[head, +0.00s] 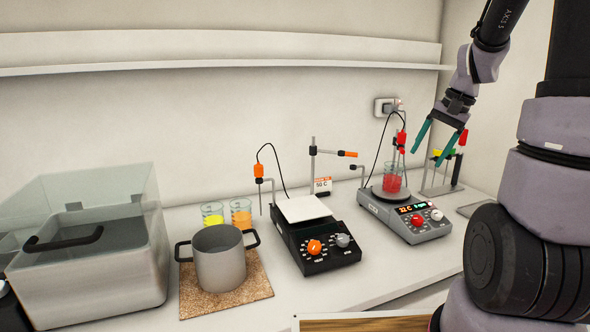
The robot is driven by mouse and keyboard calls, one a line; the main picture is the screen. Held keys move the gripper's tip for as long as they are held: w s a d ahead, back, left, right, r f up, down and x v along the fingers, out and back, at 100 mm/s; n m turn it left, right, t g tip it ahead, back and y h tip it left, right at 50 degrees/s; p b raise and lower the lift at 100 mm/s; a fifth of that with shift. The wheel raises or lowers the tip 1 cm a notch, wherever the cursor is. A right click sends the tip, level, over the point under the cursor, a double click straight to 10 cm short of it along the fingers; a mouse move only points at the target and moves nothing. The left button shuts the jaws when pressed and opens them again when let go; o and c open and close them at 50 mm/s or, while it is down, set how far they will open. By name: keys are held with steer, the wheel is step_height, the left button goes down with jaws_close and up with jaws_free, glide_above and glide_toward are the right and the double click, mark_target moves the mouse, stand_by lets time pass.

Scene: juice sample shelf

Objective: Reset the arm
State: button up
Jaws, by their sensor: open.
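My gripper (428,146) hangs at the upper right with its teal fingers pointing down. The fingers are spread apart and nothing shows between them. It is above and to the right of a glass beaker of red liquid (391,183), which stands on the grey hot plate (408,226). The gripper appears clear of the beaker and of the small rack (443,187) behind. The arm runs from the gripper up past the top edge of the picture.
A black hot plate (318,262) stands mid-counter. A grey pot (220,265) sits on a cork mat (254,291), with yellow (212,214) and orange (241,215) beakers behind. A shelf (220,65) runs along the wall.

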steer(key=s+a+r+n+t, duration=0.1)
steer(key=s+a+r+t, duration=0.1)
steer(key=s+a+r, duration=0.3)
steer(key=s+a+r+n+t, duration=0.2)
steer(key=s+a+r, duration=0.3)
steer(key=s, duration=0.6)
step_height(320, 180, up, 3)
steer(key=shift+a+f+n+t+h, duration=0.2)
steer(key=shift+a+n+t+h, duration=0.1)
steer(key=shift+t+h, duration=0.1)
